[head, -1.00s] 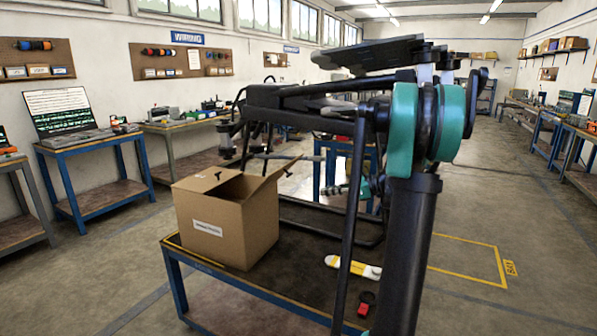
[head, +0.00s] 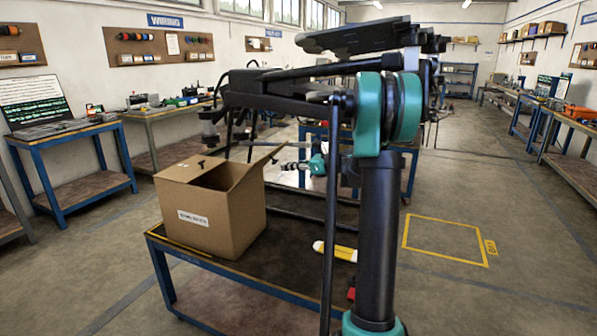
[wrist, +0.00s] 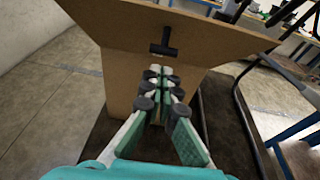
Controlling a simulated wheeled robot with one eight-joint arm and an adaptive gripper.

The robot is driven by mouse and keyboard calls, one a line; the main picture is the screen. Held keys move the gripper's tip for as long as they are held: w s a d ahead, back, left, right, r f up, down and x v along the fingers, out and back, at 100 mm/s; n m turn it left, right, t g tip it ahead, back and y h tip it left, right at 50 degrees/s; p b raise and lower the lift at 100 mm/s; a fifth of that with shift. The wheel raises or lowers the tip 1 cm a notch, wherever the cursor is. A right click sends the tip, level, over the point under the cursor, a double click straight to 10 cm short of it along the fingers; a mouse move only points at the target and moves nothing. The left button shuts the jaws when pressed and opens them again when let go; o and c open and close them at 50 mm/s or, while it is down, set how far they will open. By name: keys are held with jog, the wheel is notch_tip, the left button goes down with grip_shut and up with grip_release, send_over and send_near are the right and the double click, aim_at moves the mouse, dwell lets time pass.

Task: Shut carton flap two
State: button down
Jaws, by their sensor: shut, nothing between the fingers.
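The cardboard carton (head: 205,222) stands on the dark-topped bench. One flap (head: 182,170) with a small black handle lies across the left of its top. Another flap (head: 255,165) stands raised and leans outward to the right, with a black handle near its tip. In the wrist view, a flap (wrist: 110,22) with a black T-shaped handle (wrist: 163,42) tilts toward me above the carton's wall. My gripper (wrist: 160,78) is shut and empty below that handle, in front of the wall. It also shows right of the carton in the head view (head: 287,167). Contact is unclear.
The bench (head: 225,276) has a yellow-and-white item (head: 335,251) right of the carton. My arm and column block part of the bench. Dark frame bars (wrist: 245,115) lie right of the carton. A yellow floor square (head: 445,242) is empty.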

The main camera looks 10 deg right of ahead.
jog(key=shift+w+a+r, duration=0.3)
jog(key=shift+a+r, duration=0.05)
jog(key=shift+a, duration=0.15)
jog(key=shift+r, duration=0.1)
